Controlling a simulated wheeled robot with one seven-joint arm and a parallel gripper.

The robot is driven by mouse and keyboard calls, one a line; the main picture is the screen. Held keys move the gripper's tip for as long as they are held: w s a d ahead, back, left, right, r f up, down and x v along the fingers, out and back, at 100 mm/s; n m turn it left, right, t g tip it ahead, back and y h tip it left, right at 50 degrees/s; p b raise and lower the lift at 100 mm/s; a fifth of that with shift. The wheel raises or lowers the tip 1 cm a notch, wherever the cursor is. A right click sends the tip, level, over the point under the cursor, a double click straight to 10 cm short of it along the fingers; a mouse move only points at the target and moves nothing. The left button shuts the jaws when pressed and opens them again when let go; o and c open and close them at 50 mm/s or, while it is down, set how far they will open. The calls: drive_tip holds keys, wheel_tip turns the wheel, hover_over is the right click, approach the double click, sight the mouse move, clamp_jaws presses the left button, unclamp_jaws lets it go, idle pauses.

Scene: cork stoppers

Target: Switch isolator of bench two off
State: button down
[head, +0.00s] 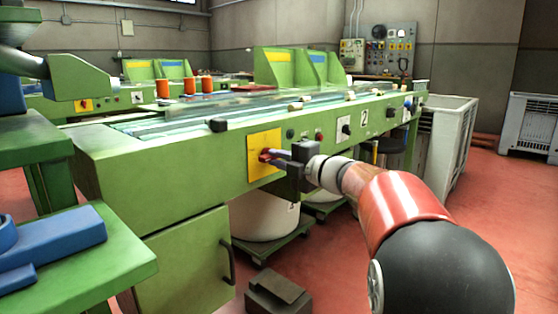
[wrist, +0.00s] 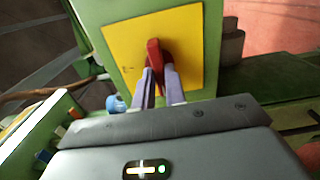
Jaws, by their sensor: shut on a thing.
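The isolator is a red handle (wrist: 154,54) on a yellow plate (head: 261,143) on the front of a green bench (head: 190,160). The bench carries a "2" label (head: 364,113). My gripper (head: 268,154) reaches the plate from the right, and its fingers are shut on the red handle. In the wrist view my gripper (wrist: 158,75) has one finger on each side of the handle. The yellow plate also shows there (wrist: 190,55) behind the handle. Part of the handle is hidden by the fingers, and the lettering on the plate is too blurred to read.
Dark knobs (head: 346,129) sit along the bench front to the right. White bins (head: 265,215) stand under the bench. A dark step-like block (head: 278,291) lies on the red floor. A green table with a blue part (head: 60,238) is at the left.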

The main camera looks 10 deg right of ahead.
drive_tip(key=c, duration=1.4)
unclamp_jaws()
drive_tip(key=shift+c, duration=0.2)
drive_tip(key=v, duration=0.7)
drive_tip(key=shift+s+d, duration=0.2)
drive_tip(key=shift+s, duration=0.15)
